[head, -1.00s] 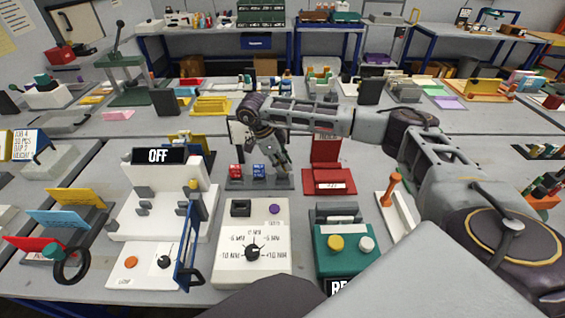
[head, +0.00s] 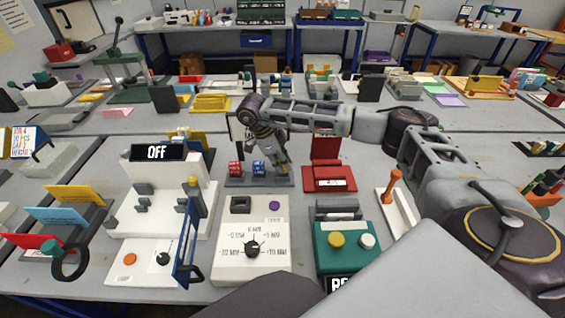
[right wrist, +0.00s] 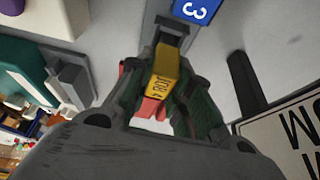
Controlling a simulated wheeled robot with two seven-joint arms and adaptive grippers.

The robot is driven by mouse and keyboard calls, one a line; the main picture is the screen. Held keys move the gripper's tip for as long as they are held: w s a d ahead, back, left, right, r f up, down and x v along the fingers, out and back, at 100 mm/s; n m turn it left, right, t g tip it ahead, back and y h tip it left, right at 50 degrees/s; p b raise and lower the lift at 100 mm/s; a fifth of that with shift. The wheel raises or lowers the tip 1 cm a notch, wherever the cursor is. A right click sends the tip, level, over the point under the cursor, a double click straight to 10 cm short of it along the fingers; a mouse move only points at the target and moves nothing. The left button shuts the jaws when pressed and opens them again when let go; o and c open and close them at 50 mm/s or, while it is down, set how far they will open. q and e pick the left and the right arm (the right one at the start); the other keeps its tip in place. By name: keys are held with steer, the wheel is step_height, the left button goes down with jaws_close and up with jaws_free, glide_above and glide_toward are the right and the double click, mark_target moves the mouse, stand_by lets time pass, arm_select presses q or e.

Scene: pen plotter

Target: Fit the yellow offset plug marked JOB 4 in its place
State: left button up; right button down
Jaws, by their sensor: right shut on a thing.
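The yellow plug (right wrist: 165,72) marked JOB 4 is between the fingers of my right gripper (right wrist: 163,98) in the right wrist view. Its lettered face shows. In the head view my right gripper (head: 272,163) points down over a dark rack (head: 232,181) on the table. A red plug (head: 235,168) and a blue plug (head: 259,168) stand on this rack, left of the fingers. The yellow plug is hidden by the gripper there, and I cannot tell whether it touches the rack. The blue plug's face (right wrist: 195,10) shows a 3 in the wrist view. My left gripper is not in view.
In front stands a white box with a dial (head: 252,248), a dark square socket (head: 240,204) and a purple button (head: 274,206). A white machine (head: 150,215) with an OFF sign is left. A red stand (head: 327,178) and green button box (head: 347,257) are right.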

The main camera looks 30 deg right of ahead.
steer(key=shift+f, duration=0.4)
steer(key=c, duration=1.2)
jaws_free()
steer(key=shift+r, duration=0.1)
steer(key=v, duration=1.1)
steer(key=shift+r, duration=0.35)
steer(key=shift+w+a, duration=0.1)
